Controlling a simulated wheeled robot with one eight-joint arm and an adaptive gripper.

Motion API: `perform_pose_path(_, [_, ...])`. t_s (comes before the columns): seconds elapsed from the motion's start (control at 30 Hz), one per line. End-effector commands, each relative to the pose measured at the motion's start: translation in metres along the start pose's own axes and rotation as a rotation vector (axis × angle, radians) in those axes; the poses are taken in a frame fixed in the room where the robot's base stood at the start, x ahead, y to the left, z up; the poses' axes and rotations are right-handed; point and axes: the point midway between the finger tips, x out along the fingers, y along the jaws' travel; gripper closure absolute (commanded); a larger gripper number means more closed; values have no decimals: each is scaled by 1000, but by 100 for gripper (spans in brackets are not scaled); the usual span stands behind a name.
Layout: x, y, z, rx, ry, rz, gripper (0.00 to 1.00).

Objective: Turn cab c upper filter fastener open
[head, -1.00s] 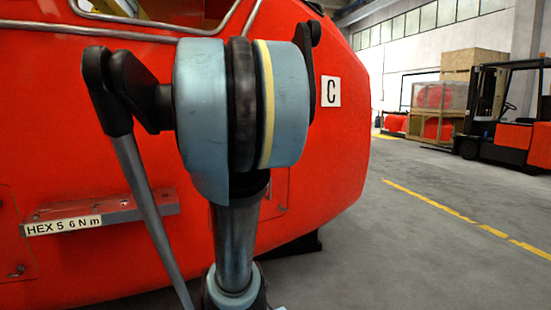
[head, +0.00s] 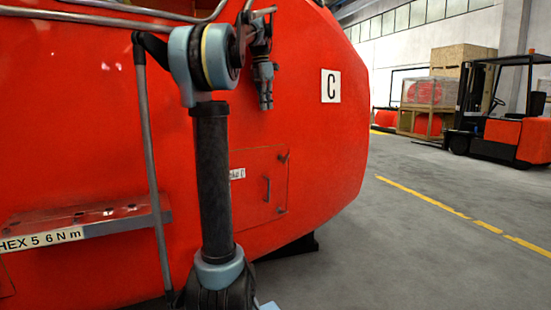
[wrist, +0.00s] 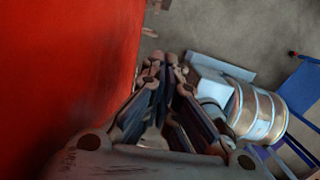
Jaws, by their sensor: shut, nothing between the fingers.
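The red cab (head: 345,160) with a white letter C sign (head: 330,86) fills the left and middle of the head view. A hatch panel (head: 252,200) low on its side has a partly hidden label (head: 237,174), a dark handle, a small upper fastener (head: 283,157) at its upper right corner and a lower fastener (head: 280,210). My gripper (head: 265,107) hangs pointing down in front of the cab, above the hatch and apart from it. In the wrist view my gripper (wrist: 167,58) has its fingers together and empty, beside the red cab wall (wrist: 60,80). No fastener is clear there.
A ledge (head: 90,220) marked HEX 5 6 N m juts from the cab at left. Pipes (head: 110,15) run along the top. A forklift (head: 505,120) and crates (head: 440,90) stand far right. The wrist view shows a barrel (wrist: 258,112). The floor at right is clear.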

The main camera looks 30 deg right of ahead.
Motion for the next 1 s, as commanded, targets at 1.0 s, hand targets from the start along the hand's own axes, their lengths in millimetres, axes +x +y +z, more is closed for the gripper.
perform_pose_path(1.0, [163,-2,3,3,0,-1,100])
